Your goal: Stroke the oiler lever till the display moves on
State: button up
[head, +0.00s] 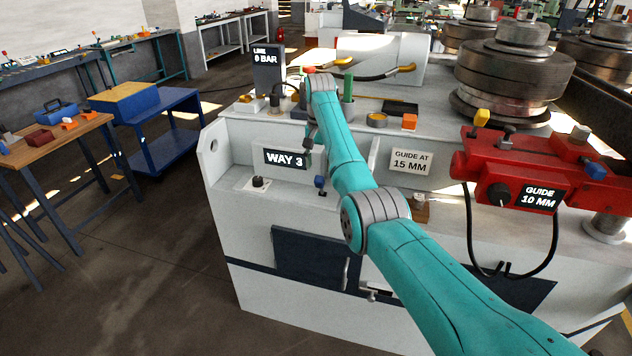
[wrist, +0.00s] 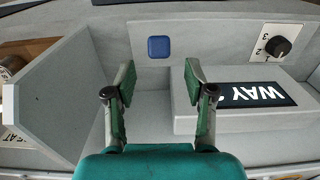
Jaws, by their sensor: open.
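A small blue-topped lever (head: 320,182), which looks like the oiler lever, stands at the front of the grey machine, right of the WAY 3 display. Its blue square top (wrist: 159,47) lies ahead of and between my fingertips in the wrist view. My gripper (wrist: 159,75) is open and empty, and no finger touches the blue top. In the head view my gripper (head: 312,140) points down above the lever, partly hidden by my arm. The WAY display (head: 287,159) reads 3; it shows upside down in the wrist view (wrist: 258,95). The LINE display (head: 267,62) seems to read 0 BAR.
A black selector knob (head: 258,182) marked with numbers sits left of the lever. A GUIDE AT 15 MM plate (head: 411,162) and a red guide unit (head: 535,170) stand to the right. A grey upright panel (wrist: 45,85) borders my gripper at left in the wrist view.

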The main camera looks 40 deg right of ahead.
aim_at(319, 180)
notch_tip(319, 180, down, 7)
jog(key=shift+f, duration=0.1)
dwell(0.4)
grip_shut()
